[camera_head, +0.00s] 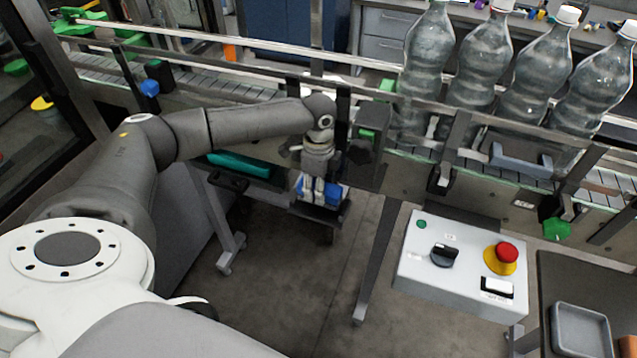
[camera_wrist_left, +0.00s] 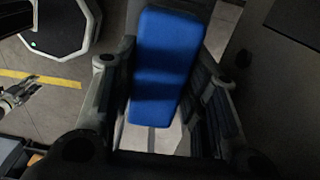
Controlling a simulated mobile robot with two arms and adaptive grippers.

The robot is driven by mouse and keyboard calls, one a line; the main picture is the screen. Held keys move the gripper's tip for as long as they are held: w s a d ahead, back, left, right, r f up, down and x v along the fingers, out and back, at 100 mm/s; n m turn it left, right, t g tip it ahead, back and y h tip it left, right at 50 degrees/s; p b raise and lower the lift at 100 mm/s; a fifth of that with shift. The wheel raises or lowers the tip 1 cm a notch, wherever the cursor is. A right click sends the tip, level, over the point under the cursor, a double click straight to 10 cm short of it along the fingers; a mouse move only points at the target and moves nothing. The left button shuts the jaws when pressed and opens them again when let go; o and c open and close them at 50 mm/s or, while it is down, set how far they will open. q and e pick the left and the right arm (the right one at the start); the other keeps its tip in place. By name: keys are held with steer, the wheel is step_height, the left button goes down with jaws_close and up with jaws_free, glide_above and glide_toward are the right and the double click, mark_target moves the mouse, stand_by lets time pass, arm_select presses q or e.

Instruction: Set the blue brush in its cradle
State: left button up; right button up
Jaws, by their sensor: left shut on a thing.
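My left gripper (camera_head: 320,190) hangs pointing down in front of the conveyor, near the middle of the head view. It is shut on the blue brush (camera_wrist_left: 165,60), whose blue block fills the space between the fingers in the left wrist view. In the head view, a bit of the brush's blue (camera_head: 336,194) shows by the fingers. A dark shape (camera_head: 320,213) lies just below the fingers; I cannot tell whether it is the cradle or whether the brush touches it.
The conveyor (camera_head: 400,165) runs behind, with large clear bottles (camera_head: 482,60) standing at the right. A teal item (camera_head: 240,163) lies left of the gripper. A control box with a red stop button (camera_head: 507,252) stands at front right, beside a grey tray (camera_head: 580,330). Open floor lies below the gripper.

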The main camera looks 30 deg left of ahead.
arm_select(q)
steer(key=shift+f, duration=1.15)
steer(key=o, duration=1.2)
steer(key=shift+r, duration=0.1)
step_height(320, 180, up, 12)
steer(key=shift+s+r, duration=0.1)
